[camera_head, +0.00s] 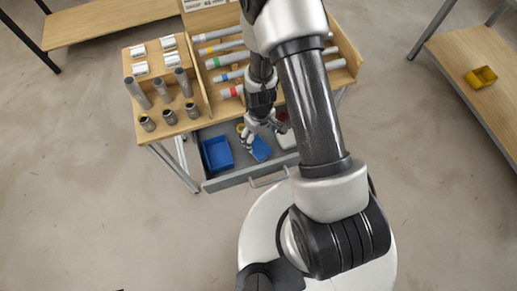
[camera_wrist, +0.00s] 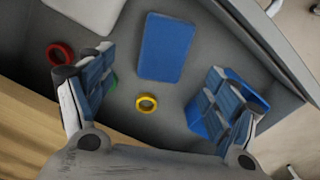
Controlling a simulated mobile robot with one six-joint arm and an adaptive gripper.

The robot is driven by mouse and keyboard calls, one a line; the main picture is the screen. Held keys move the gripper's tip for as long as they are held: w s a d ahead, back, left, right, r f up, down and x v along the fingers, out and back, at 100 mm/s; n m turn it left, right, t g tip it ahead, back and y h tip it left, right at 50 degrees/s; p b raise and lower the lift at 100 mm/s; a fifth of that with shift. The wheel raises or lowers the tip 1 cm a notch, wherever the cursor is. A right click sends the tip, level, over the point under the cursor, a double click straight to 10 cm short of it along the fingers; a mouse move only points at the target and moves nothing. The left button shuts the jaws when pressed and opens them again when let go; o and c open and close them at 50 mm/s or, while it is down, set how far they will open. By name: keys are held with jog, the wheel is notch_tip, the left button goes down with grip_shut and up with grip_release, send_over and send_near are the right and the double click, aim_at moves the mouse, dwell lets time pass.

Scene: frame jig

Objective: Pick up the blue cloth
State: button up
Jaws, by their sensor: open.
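The blue cloth (camera_wrist: 165,47) lies flat as a folded rectangle with a pale edge on the grey drawer floor. In the head view the cloth (camera_head: 261,150) shows just in front of my gripper (camera_head: 264,135), partly hidden by it. My gripper (camera_wrist: 158,66) is open and empty, its two fingers wide apart. In the wrist view the cloth lies ahead of the gap between the fingers, and neither finger visibly touches it. I cannot tell the exact height of the fingertips above the drawer floor.
The open drawer (camera_head: 233,179) also holds a blue bin (camera_head: 217,154), a yellow ring (camera_wrist: 146,103), a red ring (camera_wrist: 60,53), a white item (camera_wrist: 92,12) and a mostly hidden green thing. The wooden bench top (camera_head: 190,125) with tubes and cylinders stands above and behind the drawer.

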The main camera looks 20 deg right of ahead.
aim_at(258, 147)
notch_tip(258, 147, down, 2)
jog(key=shift+f, duration=0.1)
jog(key=f+b, duration=0.2)
jog(key=f, duration=0.1)
jog(key=f+b, duration=0.1)
jog(key=f, duration=0.1)
jog(key=shift+s+a+f+b, duration=0.1)
jog(key=shift+s+a+b, duration=0.15)
jog(key=shift+a+b, duration=0.05)
jog(key=shift+c, duration=0.6)
jog(key=c, duration=1)
notch_tip(258, 147, up, 20)
jog(key=p, duration=0.7)
